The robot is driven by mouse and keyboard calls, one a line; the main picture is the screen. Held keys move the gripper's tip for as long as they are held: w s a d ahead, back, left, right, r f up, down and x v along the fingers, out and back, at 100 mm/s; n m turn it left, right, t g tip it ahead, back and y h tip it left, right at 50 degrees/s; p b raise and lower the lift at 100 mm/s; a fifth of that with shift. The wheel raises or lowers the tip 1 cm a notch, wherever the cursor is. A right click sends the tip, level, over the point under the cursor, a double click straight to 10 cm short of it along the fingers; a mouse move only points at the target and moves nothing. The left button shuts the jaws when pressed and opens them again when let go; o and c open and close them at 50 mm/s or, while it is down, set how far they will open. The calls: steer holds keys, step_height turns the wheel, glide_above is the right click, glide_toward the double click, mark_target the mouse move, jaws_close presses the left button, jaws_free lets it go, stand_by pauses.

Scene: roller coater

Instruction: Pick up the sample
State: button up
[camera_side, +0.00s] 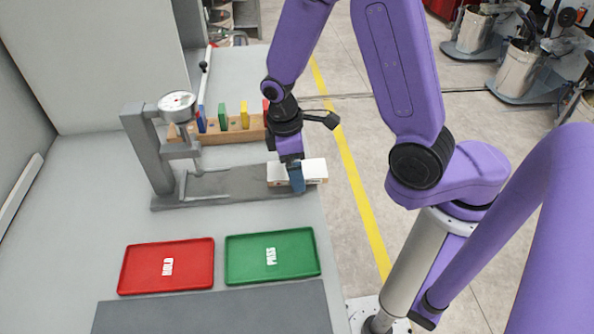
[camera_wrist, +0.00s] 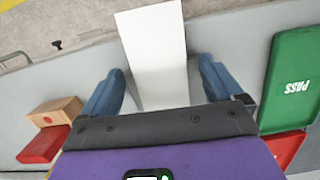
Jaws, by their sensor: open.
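The sample appears to be a pale white flat piece (camera_side: 313,170) at the right end of the grey gauge stand's base (camera_side: 225,188). In the wrist view it shows as a long white strip (camera_wrist: 155,50). My gripper (camera_side: 296,180) is over it, pointing down. In the wrist view my gripper (camera_wrist: 160,75) is open, with one blue finger on each side of the strip. Gaps show between the strip and both fingers. Part of the sample is hidden behind the fingers in the side view, and its near end is hidden by the gripper body in the wrist view.
A dial gauge (camera_side: 177,101) stands left of my gripper. Behind is a wooden rack (camera_side: 222,135) holding coloured pieces. In front lie a red HOLD tray (camera_side: 150,283) and a green PASS tray (camera_side: 245,270), both empty. The table's right edge is close to the sample.

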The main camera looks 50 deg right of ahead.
steer(key=c, duration=1.2)
steer(key=shift+r, duration=0.1)
